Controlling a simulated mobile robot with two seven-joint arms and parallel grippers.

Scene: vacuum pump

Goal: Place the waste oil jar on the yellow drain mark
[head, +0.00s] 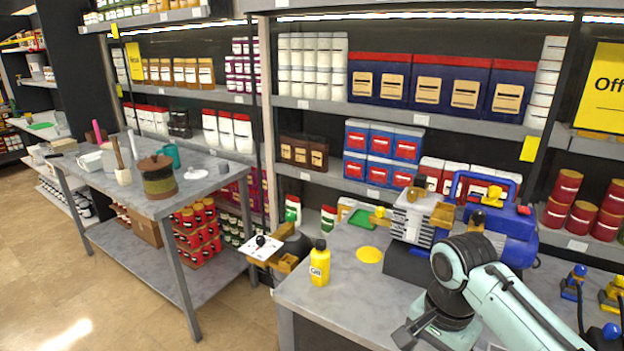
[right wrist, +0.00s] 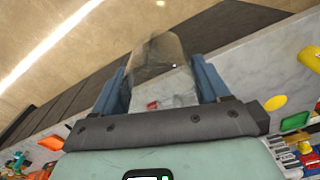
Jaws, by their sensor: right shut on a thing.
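The clear, brownish waste oil jar (right wrist: 158,72) is between the two blue fingers of my right gripper (right wrist: 162,85) in the right wrist view. The gripper is shut on it. In the head view my right gripper (head: 415,332) is low, over the front of the grey worktable, and I cannot make out the jar there. My left gripper is out of view.
A yellow oil bottle (head: 320,264) stands left of the mark. The blue and grey vacuum pump (head: 508,232) stands right of it, with a green tray (head: 362,218) behind. Blue and yellow valves (head: 573,281) are at the right. The tabletop before the mark is clear.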

